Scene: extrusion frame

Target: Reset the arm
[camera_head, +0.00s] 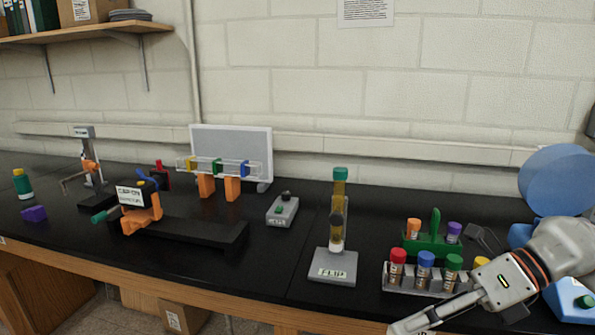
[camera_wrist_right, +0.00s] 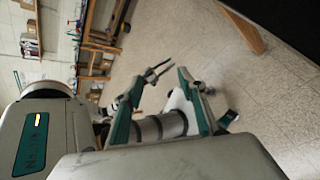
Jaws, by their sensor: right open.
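My right arm (camera_head: 505,284) comes in at the lower right of the head view, in front of the tube rack, and runs down to the bottom edge. I cannot make out its jaws there. In the right wrist view my right gripper (camera_wrist_right: 161,74) shows two green-sided fingers spread apart with nothing between them. My left arm and gripper are not in the head view.
A grey rack (camera_head: 432,284) of capped tubes and a green holder (camera_head: 430,243) stand close to my right arm. The FLIP stand (camera_head: 331,267) is further left. A black carriage rail (camera_head: 196,236) lies at left.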

